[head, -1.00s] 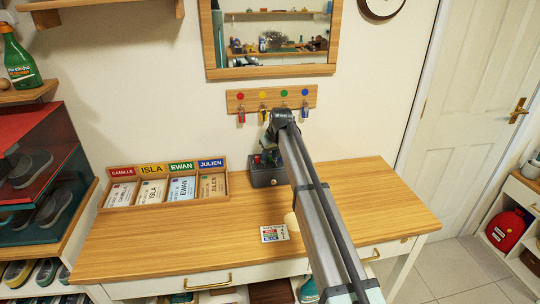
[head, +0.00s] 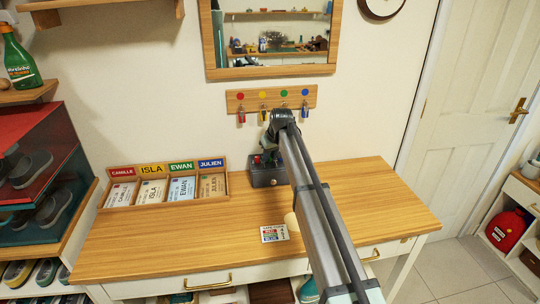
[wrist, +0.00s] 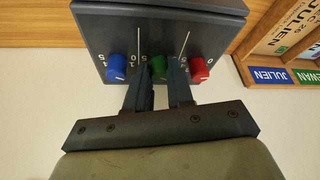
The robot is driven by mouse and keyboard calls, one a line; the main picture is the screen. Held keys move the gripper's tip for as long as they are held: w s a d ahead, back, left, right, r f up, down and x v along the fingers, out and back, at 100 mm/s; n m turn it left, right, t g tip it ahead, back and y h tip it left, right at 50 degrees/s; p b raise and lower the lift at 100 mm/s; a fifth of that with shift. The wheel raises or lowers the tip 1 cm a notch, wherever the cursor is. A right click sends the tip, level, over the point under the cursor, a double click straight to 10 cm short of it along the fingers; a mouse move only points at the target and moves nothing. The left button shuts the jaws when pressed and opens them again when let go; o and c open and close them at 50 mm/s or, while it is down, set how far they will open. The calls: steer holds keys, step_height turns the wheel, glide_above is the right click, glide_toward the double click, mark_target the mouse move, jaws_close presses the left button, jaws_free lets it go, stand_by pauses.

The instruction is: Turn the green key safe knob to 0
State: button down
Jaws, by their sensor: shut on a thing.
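The key safe (head: 268,176) is a dark grey box on the wooden desk against the wall; it also shows at the top of the wrist view (wrist: 160,22). The green knob (wrist: 157,68) sits in the middle of its face, between a blue knob (wrist: 117,68) and a red knob (wrist: 199,69). My gripper (wrist: 161,82) is shut on the green knob, one finger on each side. The fingers partly cover the green knob and its scale, so its setting cannot be read. In the head view my arm hides the gripper and part of the safe.
A wooden rack (head: 168,188) with name cards stands left of the safe. A small card (head: 274,233) lies near the desk's front. Keys hang on a hook board (head: 270,97) above the safe. The desk's right part (head: 380,200) is clear.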

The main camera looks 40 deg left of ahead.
steer(key=n+g, duration=0.1)
steer(key=n, duration=0.2)
steer(key=shift+w+n, duration=0.15)
steer(key=shift+n, duration=0.25)
steer(key=shift+n+g+y, duration=0.3)
steer(key=shift+n+g, duration=0.6)
steer(key=shift+n, duration=0.8)
steer(key=c, duration=1.3)
jaws_free()
steer(key=shift+o, duration=0.2)
steer(key=shift+w, duration=0.1)
steer(key=v, duration=1.4)
